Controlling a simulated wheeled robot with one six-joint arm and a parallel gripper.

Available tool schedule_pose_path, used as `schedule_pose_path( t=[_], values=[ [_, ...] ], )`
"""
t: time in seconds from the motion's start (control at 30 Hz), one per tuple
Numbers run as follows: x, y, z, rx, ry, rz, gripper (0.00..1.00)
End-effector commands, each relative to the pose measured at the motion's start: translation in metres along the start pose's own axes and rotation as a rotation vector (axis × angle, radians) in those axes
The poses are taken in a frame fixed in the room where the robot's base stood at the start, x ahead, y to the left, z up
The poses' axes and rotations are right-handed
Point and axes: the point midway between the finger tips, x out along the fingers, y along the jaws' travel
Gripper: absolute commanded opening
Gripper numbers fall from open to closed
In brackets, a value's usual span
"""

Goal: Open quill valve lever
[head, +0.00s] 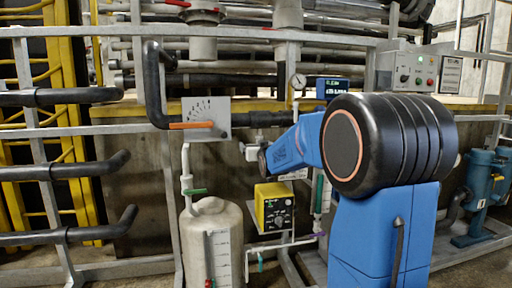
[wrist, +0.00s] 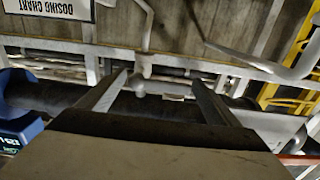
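My gripper (wrist: 160,88) is open and empty in the wrist view, its two grey fingers spread apart. That view is upside down. A pale fitting (wrist: 140,86) on the dark pipe (wrist: 65,94) appears between the fingers, apparently farther off. A small light bar (wrist: 174,97) lies beside it; I cannot tell whether it is the quill valve lever. In the head view a small pale fitting (head: 251,150) sits under the dark pipe (head: 262,119), just left of my blue arm's dark end. The gripper fingers cannot be made out there.
An orange lever (head: 191,125) lies across a grey plate (head: 218,107). Below are a green handle (head: 195,191), a pale tank (head: 211,251), a yellow pump box (head: 273,207) and a purple handle (head: 314,235). Grey rails cross the front. A dosing chart (wrist: 47,8) shows in the wrist view.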

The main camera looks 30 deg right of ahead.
Motion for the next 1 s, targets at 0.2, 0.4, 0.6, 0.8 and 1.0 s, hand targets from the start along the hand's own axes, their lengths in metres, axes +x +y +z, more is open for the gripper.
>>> schedule_pose_path(
  t=[0.2, 0.4, 0.6, 0.8, 1.0],
  values=[
    [0.000, 0.000, 0.000, 0.000, 0.000, 0.000, 0.32],
    [0.000, 0.000, 0.001, -0.011, 0.000, 0.000, 0.30],
    [0.000, 0.000, 0.003, -0.078, -0.001, 0.000, 0.30],
    [0.000, 0.001, 0.008, -0.216, -0.001, 0.000, 0.30],
    [0.000, 0.002, 0.014, -0.402, -0.001, 0.000, 0.30]
  ],
)
